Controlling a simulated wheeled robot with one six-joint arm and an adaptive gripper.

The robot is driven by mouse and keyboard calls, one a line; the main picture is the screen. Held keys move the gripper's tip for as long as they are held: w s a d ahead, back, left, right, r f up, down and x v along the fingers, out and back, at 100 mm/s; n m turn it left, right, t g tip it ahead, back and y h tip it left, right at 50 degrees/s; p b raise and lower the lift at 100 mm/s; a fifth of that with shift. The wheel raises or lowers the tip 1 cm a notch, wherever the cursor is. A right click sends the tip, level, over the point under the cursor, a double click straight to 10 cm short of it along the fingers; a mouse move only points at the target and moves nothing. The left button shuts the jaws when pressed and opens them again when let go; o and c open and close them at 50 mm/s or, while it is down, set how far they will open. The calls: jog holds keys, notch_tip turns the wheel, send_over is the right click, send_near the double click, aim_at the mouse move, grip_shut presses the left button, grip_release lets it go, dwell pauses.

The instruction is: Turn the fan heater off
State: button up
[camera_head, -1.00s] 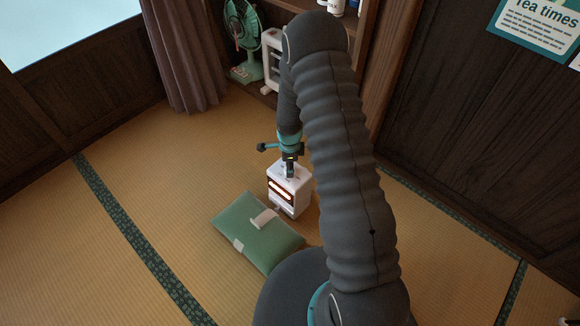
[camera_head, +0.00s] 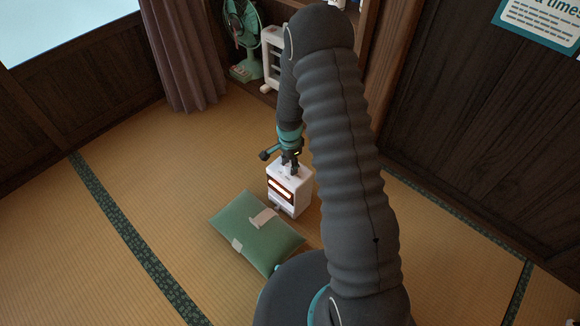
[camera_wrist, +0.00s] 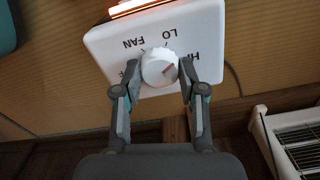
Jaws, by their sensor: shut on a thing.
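The fan heater (camera_head: 300,198) is a small white box standing on the tatami, with glowing orange bars on its front. In the wrist view its white top (camera_wrist: 105,45) carries a round white dial (camera_wrist: 158,66) among the labels HI, LO and FAN, seen upside down. Another label is partly hidden by a finger. The dial's reddish mark points to the upper right, roughly toward HI. My gripper (camera_head: 290,165) is at the heater's top. In the wrist view my gripper (camera_wrist: 160,88) has one finger on each side of the dial, shut on it.
A green cushion (camera_head: 245,225) with pale straps lies close to the heater's front left. A green fan (camera_head: 243,30) and a white heater-like unit (camera_head: 272,55) stand by the shelf behind. Open tatami lies to the left.

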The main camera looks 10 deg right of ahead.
jog(key=n+b, duration=0.1)
jog(key=n, duration=0.3)
jog(key=shift+w+f+n+b, duration=0.1)
jog(key=shift+n+b, duration=0.2)
jog(key=n+b, duration=0.1)
jog(key=n, duration=0.2)
jog(key=shift+n, duration=0.3)
jog(key=n+b, duration=0.1)
jog(key=n, duration=0.3)
jog(key=shift+n, duration=0.3)
jog(key=n, duration=0.3)
jog(key=shift+n+b, duration=0.3)
jog(key=shift+b, duration=0.1)
jog(key=n+b, duration=0.1)
jog(key=n, duration=1.2)
jog(key=shift+b, duration=0.3)
